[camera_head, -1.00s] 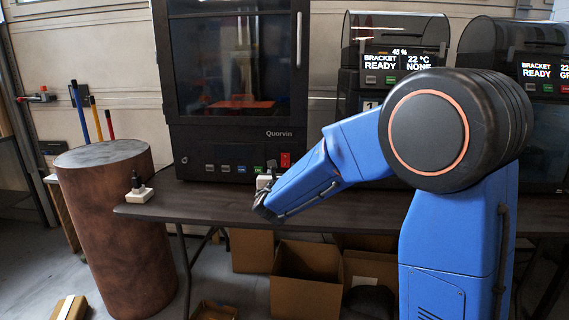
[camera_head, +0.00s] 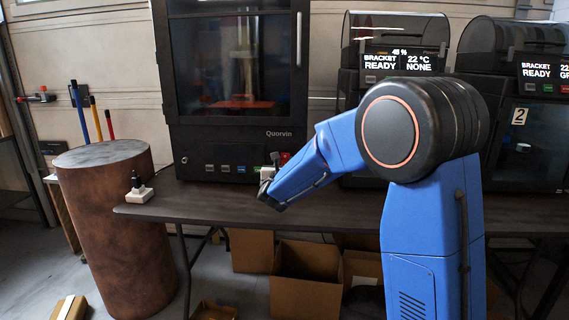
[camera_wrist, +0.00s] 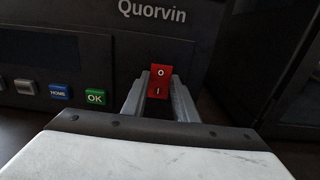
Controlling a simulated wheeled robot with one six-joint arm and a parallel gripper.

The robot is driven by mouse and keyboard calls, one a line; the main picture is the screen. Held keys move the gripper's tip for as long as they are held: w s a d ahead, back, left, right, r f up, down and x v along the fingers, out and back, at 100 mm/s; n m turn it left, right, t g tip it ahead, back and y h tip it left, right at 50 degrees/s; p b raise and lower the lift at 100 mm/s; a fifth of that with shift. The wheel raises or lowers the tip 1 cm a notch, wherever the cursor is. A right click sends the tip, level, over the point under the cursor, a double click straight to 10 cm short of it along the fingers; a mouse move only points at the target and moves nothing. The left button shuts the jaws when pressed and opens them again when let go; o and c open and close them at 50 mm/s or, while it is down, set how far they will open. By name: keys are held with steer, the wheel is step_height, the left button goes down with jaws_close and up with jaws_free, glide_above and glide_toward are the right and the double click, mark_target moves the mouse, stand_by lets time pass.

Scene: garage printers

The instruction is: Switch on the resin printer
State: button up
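The black enclosed printer marked Quorvin (camera_head: 235,150) stands on the dark table. Whether it is a resin printer I cannot tell. Its red rocker switch (camera_wrist: 160,81) has "O" above and "I" below; which side is pressed is unclear. In the head view the switch (camera_head: 285,157) shows at the lower right of the printer's front, partly covered. My gripper (camera_wrist: 160,92) points at the switch. Its two grey fingers are a little apart, with the switch showing in the gap between them. Contact cannot be made out. In the head view my gripper (camera_head: 268,168) is just before the panel.
A green OK button (camera_wrist: 95,97) and a blue HOME button (camera_wrist: 59,91) sit left of the switch. Two smaller printers with lit displays (camera_head: 405,62) (camera_head: 540,72) stand to the right. A brown drum (camera_head: 110,225) and a small white switch block (camera_head: 139,194) are left. Cardboard boxes (camera_head: 305,285) lie below.

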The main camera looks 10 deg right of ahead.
steer(key=shift+f+t, duration=0.35)
steer(key=shift+t, duration=0.15)
steer(key=shift+f+t+h, duration=0.15)
steer(key=shift+t+h, duration=0.35)
steer(key=shift+t, duration=0.6)
steer(key=o, duration=1)
steer(key=shift+o, duration=0.2)
steer(key=shift+s, duration=0.1)
steer(key=v, duration=1.7)
steer(key=shift+s, duration=0.1)
